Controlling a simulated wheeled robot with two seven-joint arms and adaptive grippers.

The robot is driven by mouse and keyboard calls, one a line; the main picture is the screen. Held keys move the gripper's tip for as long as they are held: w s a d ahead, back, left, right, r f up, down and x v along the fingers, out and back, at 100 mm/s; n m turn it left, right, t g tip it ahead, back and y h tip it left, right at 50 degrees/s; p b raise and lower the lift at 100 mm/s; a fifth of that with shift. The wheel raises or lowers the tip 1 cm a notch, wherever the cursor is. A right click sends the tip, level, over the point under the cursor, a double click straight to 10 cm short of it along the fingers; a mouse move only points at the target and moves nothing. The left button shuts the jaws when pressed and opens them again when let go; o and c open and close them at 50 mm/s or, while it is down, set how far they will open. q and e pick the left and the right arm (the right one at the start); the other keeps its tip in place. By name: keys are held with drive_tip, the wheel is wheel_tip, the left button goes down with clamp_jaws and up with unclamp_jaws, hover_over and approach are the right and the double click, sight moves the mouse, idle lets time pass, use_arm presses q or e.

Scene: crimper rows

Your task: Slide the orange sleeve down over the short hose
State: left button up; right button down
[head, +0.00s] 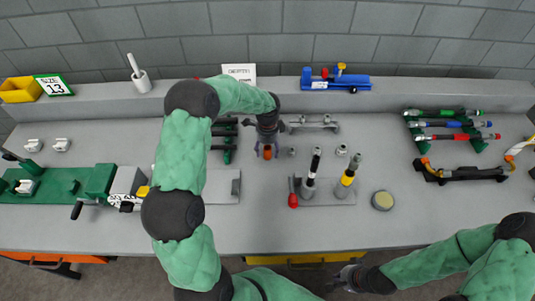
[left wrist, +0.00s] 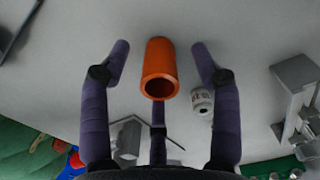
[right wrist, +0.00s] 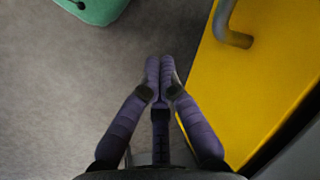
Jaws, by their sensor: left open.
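The orange sleeve (head: 267,153) stands on the bench below my left gripper (head: 267,147). In the left wrist view the sleeve (left wrist: 160,70) is an open-ended tube between the spread fingers of my left gripper (left wrist: 158,50), with a gap on both sides. Two upright hoses stand on a grey plate to the right: one black and white (head: 315,158), one with yellow bands (head: 348,176). I cannot tell surely which is the short hose. My right gripper (head: 347,279) is in front of the bench; in the right wrist view its fingers (right wrist: 160,62) are together and empty.
A red-handled part (head: 293,195) stands at the plate's left edge. A round tin (head: 382,200) lies right of the plate. Small metal fittings (head: 341,150) sit behind the hoses. Racked coloured tools (head: 455,124) are at the right, a green crimper (head: 100,182) at the left.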

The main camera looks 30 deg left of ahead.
use_arm(q)
wheel_tip(320, 180, down, 2)
drive_tip(key=shift+f, duration=0.1)
drive_tip(key=c, duration=1)
drive_tip(key=shift+c, duration=0.2)
